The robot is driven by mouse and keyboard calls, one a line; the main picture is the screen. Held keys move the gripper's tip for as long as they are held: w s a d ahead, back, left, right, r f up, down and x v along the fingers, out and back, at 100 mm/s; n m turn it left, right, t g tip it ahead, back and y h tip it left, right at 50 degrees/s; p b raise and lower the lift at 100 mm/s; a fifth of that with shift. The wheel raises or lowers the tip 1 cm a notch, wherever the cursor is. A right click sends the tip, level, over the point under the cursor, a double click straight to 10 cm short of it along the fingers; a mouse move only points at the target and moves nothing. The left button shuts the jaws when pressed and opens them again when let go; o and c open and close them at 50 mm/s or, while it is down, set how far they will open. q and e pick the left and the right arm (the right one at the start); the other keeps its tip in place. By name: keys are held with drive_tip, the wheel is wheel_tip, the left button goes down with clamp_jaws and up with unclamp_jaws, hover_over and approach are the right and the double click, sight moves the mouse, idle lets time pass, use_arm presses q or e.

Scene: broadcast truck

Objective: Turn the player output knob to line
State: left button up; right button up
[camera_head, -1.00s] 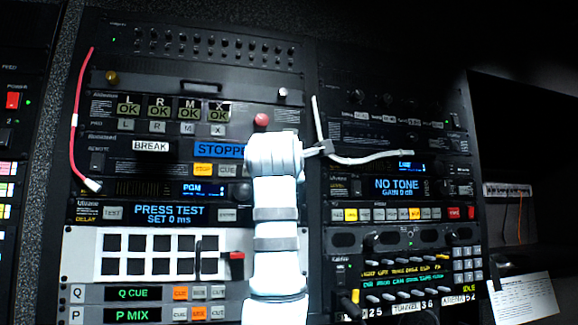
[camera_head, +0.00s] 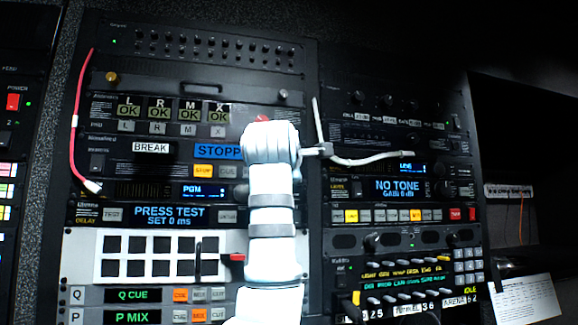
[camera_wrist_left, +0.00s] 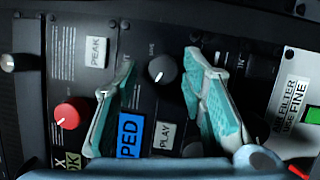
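A round black knob (camera_wrist_left: 163,68) with a white pointer line shows in the left wrist view, beside the player's blue display (camera_wrist_left: 130,134) and PLAY button (camera_wrist_left: 165,135). It looks like the player output knob; the lettering around it is too small to read. My left gripper (camera_wrist_left: 160,64) is open, with one teal-padded finger on each side of this knob and visible gaps. In the head view my white arm covers the knob and the gripper; the player's display (camera_head: 218,152) shows partly at the arm's left. My right gripper is not in view.
A red knob (camera_wrist_left: 70,112) and a PEAK button (camera_wrist_left: 96,52) sit near the left finger. In the head view a red cable (camera_head: 77,110) hangs at left and a white cable (camera_head: 370,161) loops right of my arm. Other rack units surround the player closely.

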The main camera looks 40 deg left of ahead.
use_arm(q)
drive_tip(key=shift+w+f, duration=0.1)
drive_tip(key=shift+f, duration=0.05)
drive_tip(key=r+v, duration=0.1)
drive_tip(key=v, duration=1.1)
drive_tip(key=shift+f, duration=0.45)
